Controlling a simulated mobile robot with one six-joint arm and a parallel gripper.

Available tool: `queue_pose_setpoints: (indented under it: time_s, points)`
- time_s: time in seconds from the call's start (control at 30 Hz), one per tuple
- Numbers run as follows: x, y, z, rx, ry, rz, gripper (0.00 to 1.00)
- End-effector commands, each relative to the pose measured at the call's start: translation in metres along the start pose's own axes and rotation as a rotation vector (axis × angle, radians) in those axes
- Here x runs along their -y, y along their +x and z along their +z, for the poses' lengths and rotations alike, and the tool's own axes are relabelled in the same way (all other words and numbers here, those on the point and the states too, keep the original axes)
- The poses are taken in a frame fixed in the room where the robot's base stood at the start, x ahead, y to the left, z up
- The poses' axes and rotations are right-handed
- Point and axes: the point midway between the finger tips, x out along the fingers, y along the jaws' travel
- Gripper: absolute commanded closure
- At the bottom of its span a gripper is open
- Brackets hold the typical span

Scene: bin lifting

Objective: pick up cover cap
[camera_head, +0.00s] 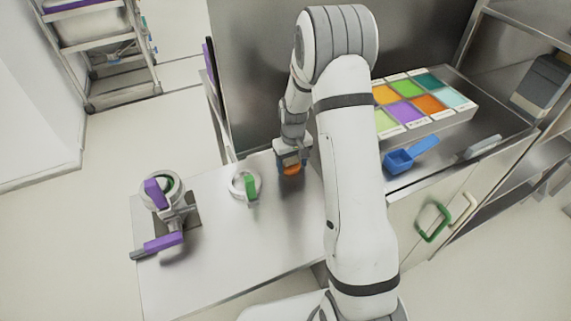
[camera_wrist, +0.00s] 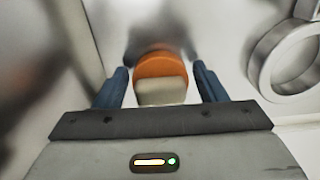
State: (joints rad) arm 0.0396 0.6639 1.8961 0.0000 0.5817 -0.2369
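An orange, round cap-like object (camera_head: 291,170), which I take for the cover cap, is at my gripper's tip above or on the steel worktop. In the wrist view the orange cap (camera_wrist: 160,66) has a pale beige front part and sits between the two blue fingers. My gripper (camera_wrist: 160,84) is open, with a visible gap on each side of the cap. In the head view my gripper (camera_head: 292,160) points down over the cap and hides part of it. Whether the cap touches the surface cannot be told.
A white ring with a green handle (camera_head: 245,185) stands just left of my gripper. A purple-handled clamp fitting (camera_head: 165,215) is further left. A tray of colored compartments (camera_head: 415,102) and a blue scoop (camera_head: 398,160) lie right, beyond my arm. The front worktop (camera_head: 225,255) is clear.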

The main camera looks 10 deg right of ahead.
Motion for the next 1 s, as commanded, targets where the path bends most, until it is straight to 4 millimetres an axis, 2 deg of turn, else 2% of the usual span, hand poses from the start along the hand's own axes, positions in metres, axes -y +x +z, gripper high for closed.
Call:
queue_pose_setpoints:
  time_s: [0.03,0.3,0.6,0.77,1.0]
  points:
    - [0.000,0.000,0.000,0.000,0.000,0.000,0.40]
    - [0.000,0.000,0.000,0.000,0.001,0.000,0.62]
    - [-0.001,-0.004,-0.001,-0.002,0.001,0.001,0.63]
    - [-0.001,-0.026,-0.001,-0.006,0.001,0.001,0.63]
    - [-0.001,-0.075,-0.001,-0.005,0.002,0.001,0.63]
